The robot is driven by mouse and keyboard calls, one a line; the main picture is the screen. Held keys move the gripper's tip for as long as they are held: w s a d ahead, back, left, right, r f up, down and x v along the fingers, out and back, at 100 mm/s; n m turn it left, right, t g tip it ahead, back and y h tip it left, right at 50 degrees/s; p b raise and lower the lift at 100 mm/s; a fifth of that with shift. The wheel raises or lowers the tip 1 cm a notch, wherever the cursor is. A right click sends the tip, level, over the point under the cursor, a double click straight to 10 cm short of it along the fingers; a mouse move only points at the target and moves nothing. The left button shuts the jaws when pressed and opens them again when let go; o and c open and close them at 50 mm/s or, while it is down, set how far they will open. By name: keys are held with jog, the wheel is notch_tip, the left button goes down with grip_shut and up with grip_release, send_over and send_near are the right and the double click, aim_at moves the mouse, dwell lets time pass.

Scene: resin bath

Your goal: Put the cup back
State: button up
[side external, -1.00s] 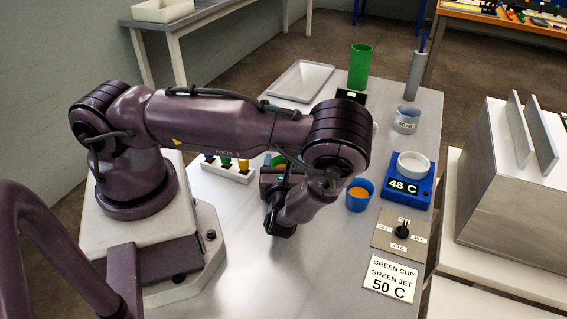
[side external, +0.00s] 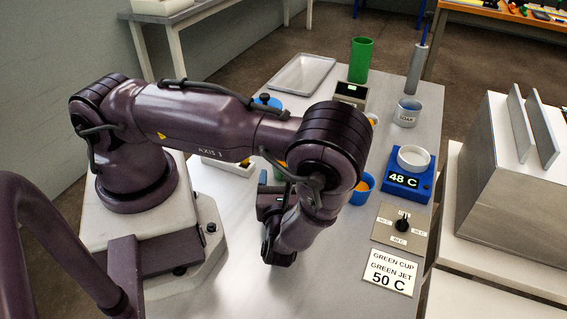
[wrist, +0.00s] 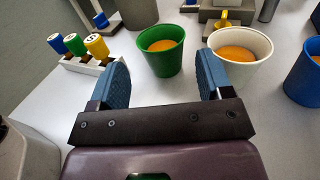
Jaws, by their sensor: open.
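A green cup (wrist: 163,58) with orange liquid stands upright on the table in the wrist view, just beyond my fingertips and between their lines. My gripper (wrist: 163,80) is open and empty, its two blue finger pads apart. A white cup (wrist: 240,62) with orange liquid stands right of the green cup. A blue cup (wrist: 303,78) is at the right edge; it also shows in the side view (side external: 361,192). In the side view my arm hides most of the green cup and the gripper.
A white rack (wrist: 90,65) holds blue, green and yellow jets at left. A blue heater (side external: 405,184) reads 48 C with a white dish (side external: 413,158) on it. A dial plate (side external: 390,236) and a sign (side external: 390,272) reading "GREEN CUP GREEN JET 50 C" lie in front. A SOAK beaker (side external: 407,113) stands behind.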

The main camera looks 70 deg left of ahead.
jog(key=v, duration=0.4)
jog(key=shift+d, duration=0.2)
jog(key=s+r+n+h, duration=0.2)
jog(key=r+n+h, duration=0.6)
jog(key=r, duration=0.8)
jog(key=s+r+n+g+h, duration=0.1)
jog(key=s+r+n+h, duration=0.1)
jog(key=r+n+h, duration=0.6)
notch_tip(320, 180, up, 8)
jog(key=n, duration=0.6)
jog(key=shift+s+a+n+h, duration=0.3)
jog(key=shift+s, duration=0.1)
